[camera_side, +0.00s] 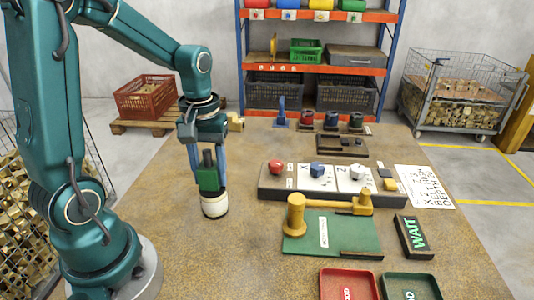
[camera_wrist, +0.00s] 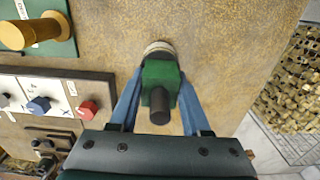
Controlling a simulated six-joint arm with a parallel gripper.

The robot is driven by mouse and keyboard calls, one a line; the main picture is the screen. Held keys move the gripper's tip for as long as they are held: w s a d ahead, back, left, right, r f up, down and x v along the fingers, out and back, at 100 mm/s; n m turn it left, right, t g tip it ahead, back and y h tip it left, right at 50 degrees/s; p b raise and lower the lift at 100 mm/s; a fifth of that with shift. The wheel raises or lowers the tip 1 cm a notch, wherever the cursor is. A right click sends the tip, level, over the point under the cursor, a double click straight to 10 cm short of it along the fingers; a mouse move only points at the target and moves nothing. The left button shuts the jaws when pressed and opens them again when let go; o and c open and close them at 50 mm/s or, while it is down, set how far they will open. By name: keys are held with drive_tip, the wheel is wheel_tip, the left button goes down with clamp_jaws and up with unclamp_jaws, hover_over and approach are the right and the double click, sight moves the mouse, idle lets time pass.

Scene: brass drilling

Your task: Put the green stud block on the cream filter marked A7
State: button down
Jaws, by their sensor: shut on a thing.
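The green stud block (camera_side: 208,179), with a dark stud pointing up, is held upright between the blue fingers of my gripper (camera_side: 208,183). My gripper is shut on it. The cream filter (camera_side: 214,206), a short round cylinder with a dark band, stands on the bench directly under the block. The block's underside is at or just above the filter's top; I cannot tell whether they touch. In the wrist view the green block (camera_wrist: 160,75) covers most of the filter (camera_wrist: 158,47), whose pale rim shows beyond it. The A7 mark is not readable.
A dark rack (camera_side: 270,194) with a red, a blue and a white knob-like piece stands to the right. A green mat (camera_side: 340,235) with brass parts, a WAIT sign (camera_side: 413,237) and red (camera_side: 348,284) and green (camera_side: 411,286) trays lie nearer. The bench around the filter is clear.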

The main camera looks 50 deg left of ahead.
drive_tip(key=shift+f, duration=0.1)
drive_tip(key=shift+c, duration=1.8)
unclamp_jaws()
wheel_tip(320, 180, up, 12)
drive_tip(key=shift+f, duration=0.1)
drive_tip(key=shift+d+r, duration=0.15)
drive_tip(key=shift+r, duration=0.05)
drive_tip(key=s+d+f+m+t, duration=0.4)
drive_tip(key=s+d+m+t, duration=0.1)
drive_tip(key=d+m, duration=0.3)
drive_tip(key=shift+s+d+m+t, duration=0.3)
drive_tip(key=shift+s+d+m, duration=0.05)
drive_tip(key=shift+s+m, duration=0.2)
